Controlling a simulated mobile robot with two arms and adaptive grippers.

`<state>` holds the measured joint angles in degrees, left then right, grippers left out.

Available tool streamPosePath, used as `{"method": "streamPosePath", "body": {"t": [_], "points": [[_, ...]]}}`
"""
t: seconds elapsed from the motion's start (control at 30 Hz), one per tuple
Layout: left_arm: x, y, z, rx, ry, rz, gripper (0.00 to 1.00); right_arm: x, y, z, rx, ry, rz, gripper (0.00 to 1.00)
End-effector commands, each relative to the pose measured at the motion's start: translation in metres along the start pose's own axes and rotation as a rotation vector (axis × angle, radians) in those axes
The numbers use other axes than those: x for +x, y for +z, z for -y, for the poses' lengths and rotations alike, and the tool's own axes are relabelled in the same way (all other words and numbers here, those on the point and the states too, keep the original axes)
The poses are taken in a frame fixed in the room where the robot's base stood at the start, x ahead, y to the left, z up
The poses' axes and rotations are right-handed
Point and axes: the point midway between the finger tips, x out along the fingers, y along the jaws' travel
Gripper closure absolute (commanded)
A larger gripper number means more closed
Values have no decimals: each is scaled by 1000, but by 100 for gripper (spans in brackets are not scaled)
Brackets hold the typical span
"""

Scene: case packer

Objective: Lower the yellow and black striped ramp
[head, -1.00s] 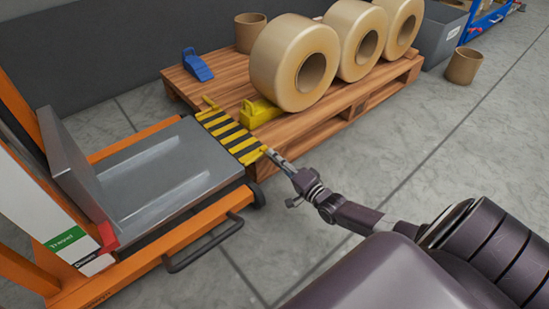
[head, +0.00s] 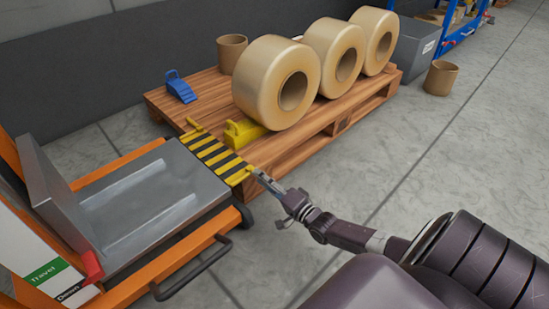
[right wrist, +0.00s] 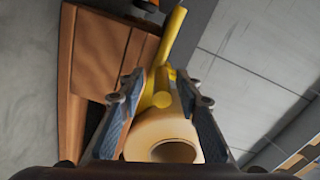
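The yellow and black striped ramp (head: 215,157) lies almost flat, bridging the pallet edge and the grey lift platform (head: 140,205). Yellow bars stick up at its ends. My right gripper (head: 257,174) is at the ramp's near right corner. In the right wrist view its two fingers (right wrist: 161,88) are apart, with a yellow bar (right wrist: 162,88) showing in the gap between them. I cannot tell whether either finger touches the bar. My left gripper is not in view.
A wooden pallet (head: 335,126) carries several large rolls (head: 262,75), a yellow chock (head: 243,132), a blue chock (head: 180,88) and a brown tube (head: 231,52). The orange lift frame (head: 190,255) stands at left.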

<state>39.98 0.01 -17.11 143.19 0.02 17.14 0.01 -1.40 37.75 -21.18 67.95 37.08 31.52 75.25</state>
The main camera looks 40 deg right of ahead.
Motion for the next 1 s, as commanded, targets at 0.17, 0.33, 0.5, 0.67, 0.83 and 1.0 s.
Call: {"method": "streamPosePath", "body": {"t": [0.17, 0.33, 0.5, 0.67, 0.83, 1.0], "points": [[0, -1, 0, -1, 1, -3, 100, -31, 1, -2, 1, 5, 3, 68], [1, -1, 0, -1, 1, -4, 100, -64, 0, -2, 0, 5, 2, 68], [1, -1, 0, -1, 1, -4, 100, -92, 1, -1, 0, 4, 2, 68], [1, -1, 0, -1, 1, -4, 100, -106, 0, 0, 0, 1, 1, 68], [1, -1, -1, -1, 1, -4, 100, -111, 0, 0, -1, 1, 1, 68], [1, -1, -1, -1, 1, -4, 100, -111, 0, 0, 0, 1, 1, 68]]}}
